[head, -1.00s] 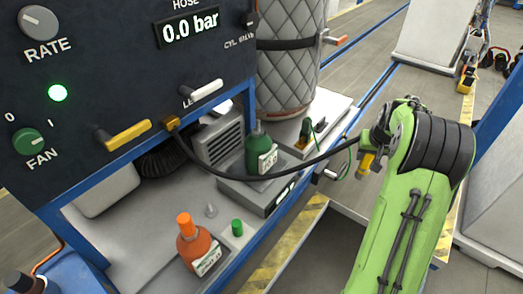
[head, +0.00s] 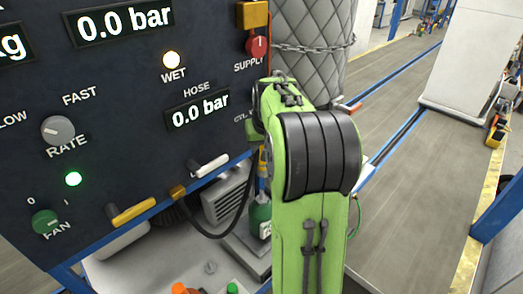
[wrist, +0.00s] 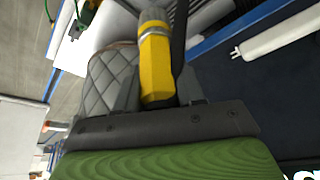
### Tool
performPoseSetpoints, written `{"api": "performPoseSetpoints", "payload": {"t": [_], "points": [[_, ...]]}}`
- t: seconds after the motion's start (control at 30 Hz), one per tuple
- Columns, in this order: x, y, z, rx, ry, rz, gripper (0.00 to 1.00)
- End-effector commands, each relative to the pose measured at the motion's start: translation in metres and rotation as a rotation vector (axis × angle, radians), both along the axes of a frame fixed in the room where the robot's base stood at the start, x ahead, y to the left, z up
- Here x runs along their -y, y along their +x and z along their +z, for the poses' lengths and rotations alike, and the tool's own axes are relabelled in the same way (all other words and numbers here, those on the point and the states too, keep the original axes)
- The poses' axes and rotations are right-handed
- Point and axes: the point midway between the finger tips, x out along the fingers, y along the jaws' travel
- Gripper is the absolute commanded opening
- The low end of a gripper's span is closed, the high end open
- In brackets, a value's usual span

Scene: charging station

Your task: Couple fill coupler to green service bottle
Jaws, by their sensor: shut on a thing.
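The green service bottle (head: 260,218) stands on the low grey unit below the panel, partly hidden by my arm. The yellow fill coupler (head: 263,161) shows in a narrow strip beside my arm, above the bottle; I cannot tell from this angle whether the two touch. In the wrist view my gripper (wrist: 158,82) is shut on the yellow coupler (wrist: 156,62), which sits between its dark fingers. The bottle is not clearly visible there. The black hose (head: 240,205) hangs in a loop from the panel's brass fitting (head: 178,191) towards the coupler.
The control panel (head: 110,110) stands close to the left of my arm, with levers along its lower edge. A quilted grey cylinder (head: 315,65) with a chain stands behind my arm. An orange cap (head: 180,289) and a green cap (head: 232,288) show at the bottom edge.

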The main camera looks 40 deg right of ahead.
Motion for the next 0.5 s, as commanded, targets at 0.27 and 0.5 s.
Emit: {"api": "performPoseSetpoints", "payload": {"t": [0.27, 0.5], "points": [[-0.001, -0.002, 0.0039, 0.0, 0.0, -0.004, 0.0], [-0.0017, -0.0019, -0.001, 0.0, 0.0, -0.003, 0.0]]}}
